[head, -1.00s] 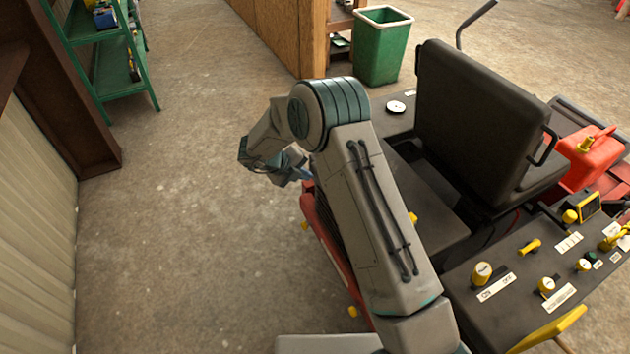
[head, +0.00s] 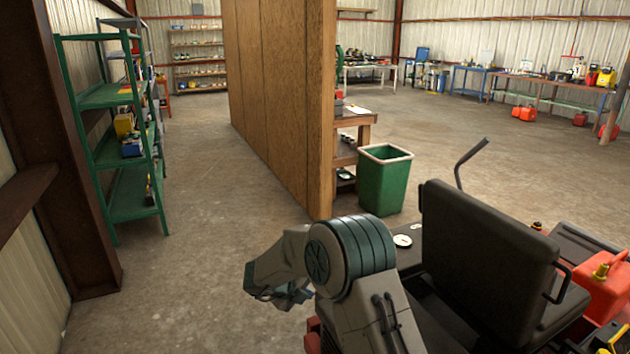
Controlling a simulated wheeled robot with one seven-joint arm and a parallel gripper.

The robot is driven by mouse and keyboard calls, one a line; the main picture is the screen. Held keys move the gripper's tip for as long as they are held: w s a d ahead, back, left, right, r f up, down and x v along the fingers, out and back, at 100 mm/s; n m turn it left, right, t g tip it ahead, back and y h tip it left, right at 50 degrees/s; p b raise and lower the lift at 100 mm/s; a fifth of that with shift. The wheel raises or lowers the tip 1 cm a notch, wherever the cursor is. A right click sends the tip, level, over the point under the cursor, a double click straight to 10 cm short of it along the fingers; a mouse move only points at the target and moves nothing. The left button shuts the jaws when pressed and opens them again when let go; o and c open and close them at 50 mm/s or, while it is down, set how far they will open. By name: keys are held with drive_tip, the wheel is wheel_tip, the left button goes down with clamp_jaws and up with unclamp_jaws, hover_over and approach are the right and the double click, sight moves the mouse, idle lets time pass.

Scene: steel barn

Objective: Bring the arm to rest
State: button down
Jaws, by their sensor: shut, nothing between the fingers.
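My arm rises from the bottom of the head view, bends at a thick ringed joint and folds over to the left. My gripper (head: 284,297) is at the end of the folded part, low in the picture, over the concrete floor and left of the machine. It is small and seen partly from behind, so the fingertips are hard to make out. It is shut, and I see nothing held in it.
A machine with a black seat (head: 487,262) and a red fuel can (head: 603,290) stands close on the right. A green bin (head: 383,182) and a wooden partition (head: 280,90) are ahead. Green shelves (head: 112,150) stand left. Open floor (head: 185,240) lies between shelves and partition.

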drive_tip(key=w+d+r+n+t+y, duration=0.1)
drive_tip(key=w+r+n+t+y, duration=0.15)
drive_tip(key=r, duration=0.35)
drive_tip(key=w+r+n+t+y, duration=0.1)
drive_tip(key=r+n+t+y, duration=0.1)
drive_tip(key=r+n, duration=0.35)
drive_tip(key=s+d+r+n+y, duration=0.1)
drive_tip(key=s+r+n+y, duration=0.3)
drive_tip(key=s+r+n, duration=0.45)
drive_tip(key=s+d+f+n+g+h, duration=0.1)
drive_tip(key=s+d+n+g, duration=0.3)
drive_tip(key=s+d, duration=0.4)
drive_tip(key=s+d+f+n+g+h, duration=0.1)
drive_tip(key=s+d+n+g, duration=0.3)
drive_tip(key=s, duration=1.8)
drive_tip(key=d+n, duration=0.3)
drive_tip(key=shift+s+d, duration=0.25)
drive_tip(key=shift+d, duration=0.1)
drive_tip(key=shift+n, duration=0.25)
